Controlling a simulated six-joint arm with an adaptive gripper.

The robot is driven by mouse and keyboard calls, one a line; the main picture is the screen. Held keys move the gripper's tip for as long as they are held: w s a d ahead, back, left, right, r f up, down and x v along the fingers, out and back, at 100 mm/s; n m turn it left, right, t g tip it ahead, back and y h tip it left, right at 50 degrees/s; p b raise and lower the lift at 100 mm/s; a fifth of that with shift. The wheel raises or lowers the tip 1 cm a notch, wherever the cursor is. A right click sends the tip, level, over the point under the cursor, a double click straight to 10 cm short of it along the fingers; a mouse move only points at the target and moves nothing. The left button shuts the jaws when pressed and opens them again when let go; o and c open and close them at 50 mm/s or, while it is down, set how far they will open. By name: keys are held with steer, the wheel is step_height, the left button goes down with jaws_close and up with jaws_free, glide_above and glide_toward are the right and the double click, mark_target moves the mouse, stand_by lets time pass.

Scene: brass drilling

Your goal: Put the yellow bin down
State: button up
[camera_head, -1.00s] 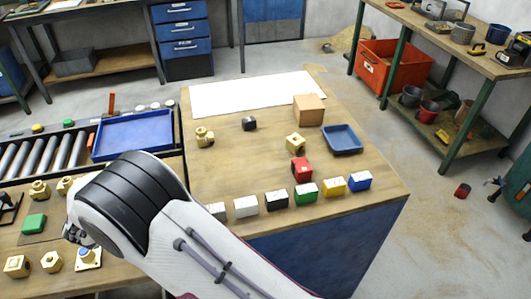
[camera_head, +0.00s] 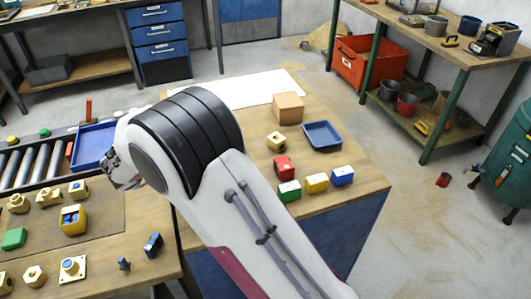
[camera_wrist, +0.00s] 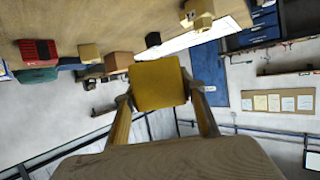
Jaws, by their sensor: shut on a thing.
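In the wrist view my gripper (camera_wrist: 160,100) is shut on the yellow bin (camera_wrist: 158,84), which shows as a plain yellow square between the two fingers. Its inside is not visible. In the head view my gripper (camera_head: 120,170) is partly behind my arm, near the blue tray at the left, and the held bin cannot be made out there. A similar yellow box (camera_head: 316,182) stands on the right table between a green box (camera_head: 289,190) and a blue box (camera_head: 342,176). A yellow holder with blue inside (camera_head: 73,220) stands on the left bench.
A red box (camera_head: 284,167), a brass part (camera_head: 276,141), a cardboard box (camera_head: 288,107) and a blue tray (camera_head: 322,135) stand on the right table. Another blue tray (camera_head: 92,147) lies by the roller conveyor (camera_head: 35,163). Brass parts and blue pieces are on the left bench.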

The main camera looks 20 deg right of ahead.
steer(key=s+d+m+g+h, duration=0.1)
steer(key=s+d, duration=0.1)
steer(key=d, duration=0.1)
steer(key=shift+s, duration=0.3)
steer(key=shift+f, duration=0.1)
steer(key=shift+f, duration=3.1)
steer(key=shift+f, duration=1.9)
steer(key=shift+f, duration=0.1)
steer(key=o, duration=1.1)
steer(key=shift+o, duration=0.2)
